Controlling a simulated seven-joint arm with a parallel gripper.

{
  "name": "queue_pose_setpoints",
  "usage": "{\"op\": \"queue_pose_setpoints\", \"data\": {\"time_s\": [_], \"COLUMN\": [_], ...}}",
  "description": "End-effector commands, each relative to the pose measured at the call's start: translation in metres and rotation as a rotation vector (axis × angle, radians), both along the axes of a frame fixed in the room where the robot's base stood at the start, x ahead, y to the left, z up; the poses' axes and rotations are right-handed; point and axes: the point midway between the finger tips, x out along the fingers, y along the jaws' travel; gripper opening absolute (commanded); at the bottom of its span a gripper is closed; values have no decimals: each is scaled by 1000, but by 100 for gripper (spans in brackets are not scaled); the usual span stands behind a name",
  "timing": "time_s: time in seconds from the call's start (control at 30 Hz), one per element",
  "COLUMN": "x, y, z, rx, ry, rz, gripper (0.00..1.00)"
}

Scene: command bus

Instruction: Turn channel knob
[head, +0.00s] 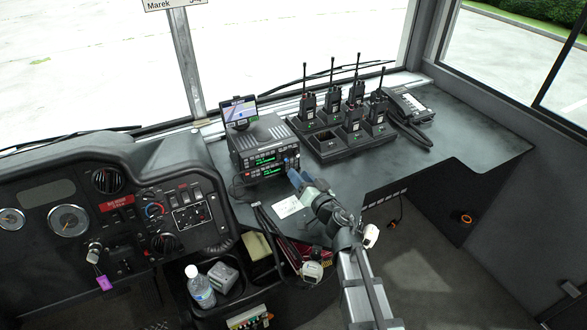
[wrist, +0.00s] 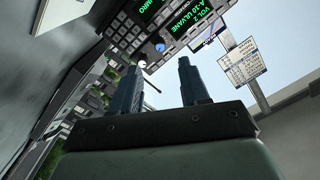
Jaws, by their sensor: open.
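The radio unit (head: 262,158) stands on the dash with two stacked faces and green displays. It also shows at the top of the wrist view (wrist: 130,22), rotated, with rows of buttons. A round blue knob (wrist: 160,47) is on its face in the wrist view. A small pale round end (wrist: 143,65) shows near the left fingertip; I cannot tell which part it is. The radio's right end is partly covered by my gripper in the head view. My gripper (head: 301,176) is open, just in front of the radio's lower right. In the wrist view its fingers (wrist: 157,64) are apart and empty, pointing toward the knob.
A charger rack (head: 325,143) with several handheld radios stands right of the radio unit. A handset (head: 408,104) with a cord lies beyond it. A small navigation screen (head: 239,110) stands above the unit. A paper (head: 288,206) lies below it. The counter's right end is clear.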

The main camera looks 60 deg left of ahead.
Motion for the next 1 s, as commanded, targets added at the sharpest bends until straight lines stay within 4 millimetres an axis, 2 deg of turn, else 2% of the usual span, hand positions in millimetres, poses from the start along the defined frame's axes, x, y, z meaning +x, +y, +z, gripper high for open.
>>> {"op": "queue_pose_setpoints", "data": {"time_s": [0.03, 0.1, 0.3, 0.67, 0.77, 0.83, 0.87, 0.97, 1.0], "x": [-1, 0, 2, 3, 6, 17, 25, 69, 93], "y": [-15, -29, -55, -60, -60, -59, -59, -60, -62], "z": [1, 1, 2, 1, 2, 4, 5, 12, 14], "rx": [-1, -1, -1, 0, 1, 3, 5, 13, 16], "ry": [0, 0, 0, -1, 0, 4, 6, 22, 32], "rz": [-2, -2, -1, 0, -6, -31, -47, -144, -198], "gripper": [45, 45, 45, 45, 36, 30, 30, 30, 30]}}
